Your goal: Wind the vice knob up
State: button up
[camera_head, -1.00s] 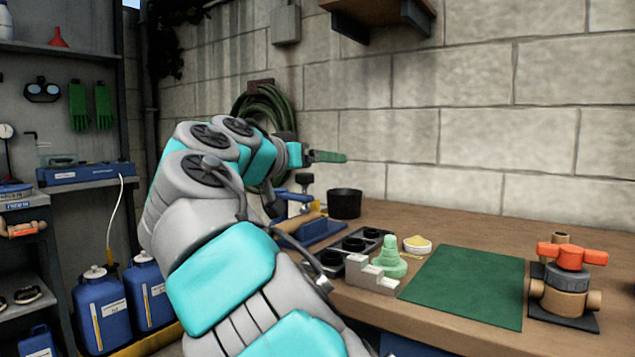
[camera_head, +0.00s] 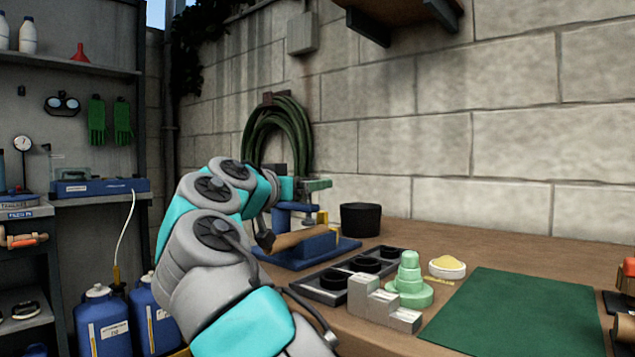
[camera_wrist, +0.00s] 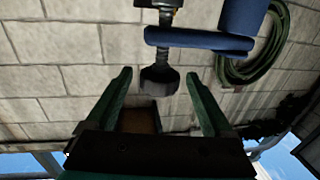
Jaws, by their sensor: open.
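The vice has a blue arm (camera_head: 297,207) standing over a blue base (camera_head: 338,249) at the back left of the bench. A tan cylinder (camera_head: 300,241) lies on the base under the arm. In the wrist view, the blue arm (camera_wrist: 200,40) carries a dark upright screw ending in the dark vice knob (camera_wrist: 160,80). My gripper (camera_wrist: 158,75) is open, with one green finger on each side of the knob in that view. In the head view, my gripper (camera_head: 319,184) is level with the vice top and hides the knob.
A black pot (camera_head: 360,219) stands close behind the vice. A green mat (camera_head: 520,315) lies bare at right. A hose (camera_head: 262,140) hangs on the wall.

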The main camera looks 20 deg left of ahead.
jog(key=shift+p+x, duration=0.35)
jog(key=shift+x, duration=1.75)
jog(key=shift+c, duration=0.2)
